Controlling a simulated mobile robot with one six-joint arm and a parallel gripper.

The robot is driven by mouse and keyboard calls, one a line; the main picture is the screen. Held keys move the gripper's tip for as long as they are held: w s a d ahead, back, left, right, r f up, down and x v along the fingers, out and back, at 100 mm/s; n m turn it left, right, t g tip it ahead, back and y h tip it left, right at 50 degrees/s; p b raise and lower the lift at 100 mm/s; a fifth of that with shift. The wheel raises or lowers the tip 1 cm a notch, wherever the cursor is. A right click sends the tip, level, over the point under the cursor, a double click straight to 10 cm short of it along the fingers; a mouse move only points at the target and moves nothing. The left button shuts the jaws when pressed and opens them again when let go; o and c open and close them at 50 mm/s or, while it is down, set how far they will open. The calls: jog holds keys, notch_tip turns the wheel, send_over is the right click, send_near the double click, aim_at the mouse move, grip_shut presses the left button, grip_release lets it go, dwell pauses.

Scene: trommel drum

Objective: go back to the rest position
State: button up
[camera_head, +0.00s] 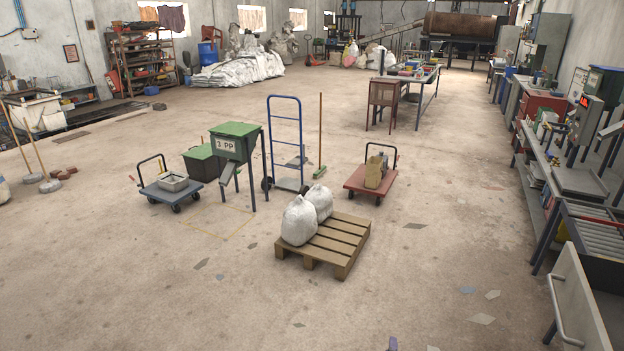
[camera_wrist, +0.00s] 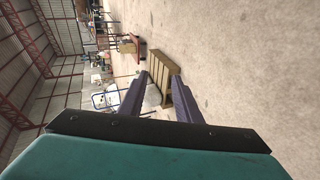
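My gripper (camera_wrist: 158,78) shows in the wrist view with its two dark fingers apart and nothing between them. Its view is turned sideways, and the fingers point across open air towards the wooden pallet (camera_wrist: 161,68) and a white sack (camera_wrist: 152,97), which lie well beyond the tips. In the head view the gripper does not show clearly. There the pallet (camera_head: 345,243) stands on the floor with two white sacks (camera_head: 299,222) on it.
A green bin on legs (camera_head: 235,141), a blue hand truck (camera_head: 285,140), a blue trolley (camera_head: 167,194) and a red trolley (camera_head: 370,181) stand behind the pallet. A workbench with a roller conveyor (camera_head: 600,232) runs along the right. The front floor is mostly clear.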

jog(key=s+a+f+m+g+y+b, duration=0.1)
jog(key=s+a+f+m+g+y, duration=0.2)
jog(key=s+a+f, duration=0.4)
jog(key=s+a+f+g+y+b, duration=0.1)
jog(key=s+a+f+g+y, duration=0.1)
jog(key=s+a+f+g, duration=0.5)
jog(key=s+d+m+g, duration=0.2)
jog(key=s+m+g, duration=0.2)
jog(key=s, duration=0.6)
jog(key=s+d+f+m+g+h, duration=0.1)
jog(key=s+d+m+g, duration=0.2)
jog(key=s+m, duration=0.3)
jog(key=s+g, duration=0.1)
jog(key=s, duration=0.4)
jog(key=shift+d, duration=0.1)
